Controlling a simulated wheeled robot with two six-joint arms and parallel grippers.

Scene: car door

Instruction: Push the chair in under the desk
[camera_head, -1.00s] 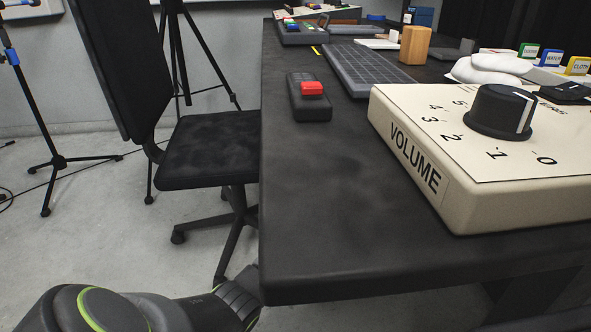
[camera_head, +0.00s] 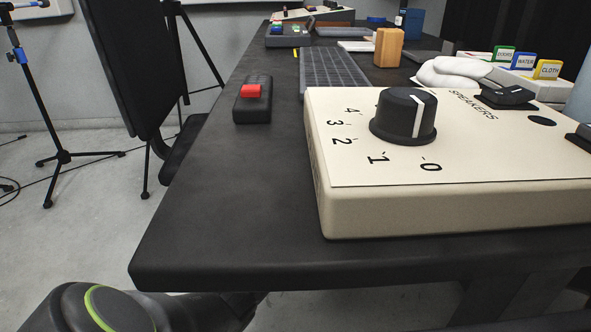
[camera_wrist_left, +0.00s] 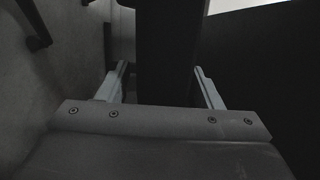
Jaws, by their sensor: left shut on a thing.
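The black chair (camera_head: 135,62) is at the left in the head view, with its backrest upright beside the desk's left edge. Only a narrow strip of its seat (camera_head: 180,150) shows; the desk hides the rest and the chair's base. The black desk (camera_head: 215,215) fills the middle. My left arm comes in at the bottom left, and its gripper is hidden below the desk top. In the left wrist view my left gripper (camera_wrist_left: 163,85) has its fingers on either side of a dark bar (camera_wrist_left: 165,50) and is shut on it. I cannot tell what the bar belongs to.
A beige volume box (camera_head: 400,215) and a small black box with a red button (camera_head: 252,104) stand on the desk. A keyboard (camera_head: 333,75) and a wooden block (camera_head: 388,47) lie beyond. Tripod stands (camera_head: 60,155) occupy the floor at left.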

